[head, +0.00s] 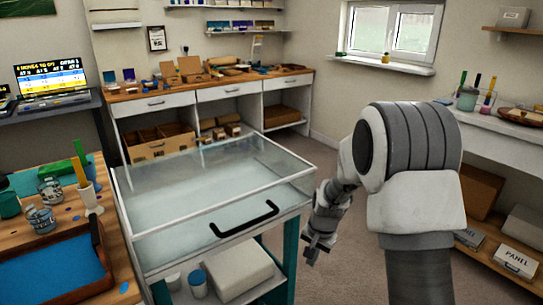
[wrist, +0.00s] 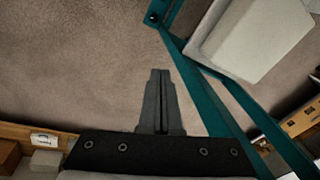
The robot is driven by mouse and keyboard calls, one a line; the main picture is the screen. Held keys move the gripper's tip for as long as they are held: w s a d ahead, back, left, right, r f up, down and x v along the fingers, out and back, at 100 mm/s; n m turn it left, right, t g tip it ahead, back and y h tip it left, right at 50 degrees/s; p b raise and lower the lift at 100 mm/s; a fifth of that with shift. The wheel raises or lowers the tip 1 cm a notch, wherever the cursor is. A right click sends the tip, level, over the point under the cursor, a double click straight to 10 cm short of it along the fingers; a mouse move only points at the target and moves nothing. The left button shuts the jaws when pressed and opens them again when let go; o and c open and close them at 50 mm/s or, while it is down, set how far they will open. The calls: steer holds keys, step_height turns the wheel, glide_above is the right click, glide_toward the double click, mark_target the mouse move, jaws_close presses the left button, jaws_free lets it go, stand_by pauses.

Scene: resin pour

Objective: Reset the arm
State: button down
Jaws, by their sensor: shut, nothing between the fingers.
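My arm reaches forward and down at the right of the clear-lidded case in the head view. My gripper (head: 318,250) hangs low over the floor beside the case's teal stand (head: 291,262), apart from it. In the wrist view my gripper (wrist: 161,72) has its two dark fingers together, with nothing between them. Beyond the fingers is bare carpet. The teal stand (wrist: 205,100) runs just right of the fingers in that view.
The case with a clear lid (head: 205,195) and black handle (head: 244,219) is close left of my arm. A workbench (head: 115,270) with a blue-lined tray stands at left. Shelving with labelled boxes (head: 515,262) is at right. Carpet (head: 325,155) is clear behind the case.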

steer(key=s+d+r+n+t, duration=0.1)
steer(key=s+r+n, duration=0.1)
steer(key=s+r, duration=0.55)
steer(key=s+r+n+t, duration=0.1)
steer(key=s+r, duration=0.3)
steer(key=r, duration=0.7)
steer(key=s+d+r+n+t, duration=0.1)
steer(key=s+r+n, duration=0.15)
steer(key=s, duration=0.55)
steer(key=s+d+r+n+t, duration=0.1)
steer(key=s+r, duration=0.3)
steer(key=s, duration=0.5)
step_height(320, 180, up, 23)
steer(key=p, duration=2.2)
steer(key=shift+w+f+h+p, duration=0.2)
steer(key=shift+w+h+p, duration=0.15)
steer(key=shift+h+p, duration=0.05)
